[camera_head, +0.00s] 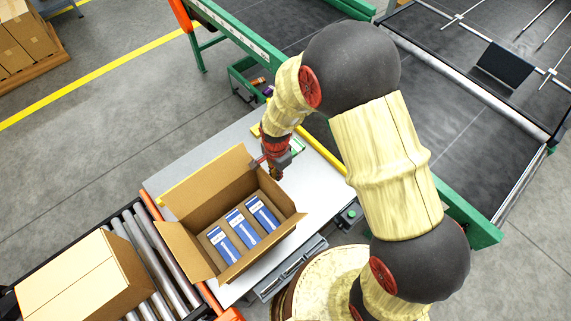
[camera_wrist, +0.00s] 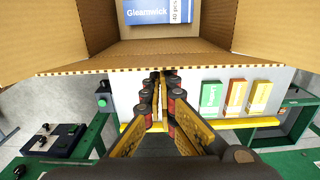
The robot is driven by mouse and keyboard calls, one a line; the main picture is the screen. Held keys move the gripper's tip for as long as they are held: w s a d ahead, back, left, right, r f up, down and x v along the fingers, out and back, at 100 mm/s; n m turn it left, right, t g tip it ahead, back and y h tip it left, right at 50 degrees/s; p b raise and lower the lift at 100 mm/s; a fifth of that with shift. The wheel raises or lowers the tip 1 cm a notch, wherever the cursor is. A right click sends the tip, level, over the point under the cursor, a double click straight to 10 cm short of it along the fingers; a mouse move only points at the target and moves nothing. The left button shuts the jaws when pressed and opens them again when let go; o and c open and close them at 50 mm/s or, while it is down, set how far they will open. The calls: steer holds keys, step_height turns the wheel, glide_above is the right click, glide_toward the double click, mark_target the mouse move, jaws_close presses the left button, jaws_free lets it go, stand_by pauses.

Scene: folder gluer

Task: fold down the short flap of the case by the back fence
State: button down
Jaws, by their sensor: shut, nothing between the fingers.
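The case (camera_head: 200,205) is an open brown carton on the light table, with its flaps standing up or spread outward. Several blue-and-white packs (camera_head: 240,230) lie inside. My gripper (camera_head: 277,174) is shut and empty at the case's upper right side. In the wrist view, my gripper (camera_wrist: 163,76) points at the corrugated edge of a flap (camera_wrist: 160,58), which lies spread toward me; whether it touches cannot be told. Two more flaps rise at the left (camera_wrist: 35,40) and right (camera_wrist: 285,35), and a blue pack (camera_wrist: 158,12) shows between them. The yellow back fence (camera_head: 184,185) runs behind the case.
A closed carton (camera_head: 85,280) sits on the rollers (camera_head: 150,260) at the lower left. A green button box (camera_head: 349,214) stands at the table's right. Green, orange and yellow cards (camera_wrist: 235,97) show in the wrist view. A dark conveyor (camera_head: 430,90) lies beyond my arm.

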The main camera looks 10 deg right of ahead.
steer(key=shift+s+a, duration=0.15)
steer(key=shift+a, duration=0.05)
steer(key=shift+s+a+f, duration=0.1)
steer(key=shift+s+a, duration=0.35)
steer(key=shift+a, duration=0.15)
steer(key=shift+s+a, duration=0.4)
steer(key=shift+a, duration=0.2)
steer(key=shift+s+a+f, duration=0.25)
steer(key=shift+s+a, duration=0.1)
steer(key=shift+a, duration=0.2)
steer(key=shift+s+a+f, duration=0.25)
steer(key=shift+s+a, duration=0.05)
steer(key=shift+a, duration=0.2)
steer(key=shift+b, duration=0.3)
steer(key=shift+s+a+f+b, duration=0.5)
steer(key=shift+s+a+f, duration=0.1)
steer(key=shift+a+f, duration=0.3)
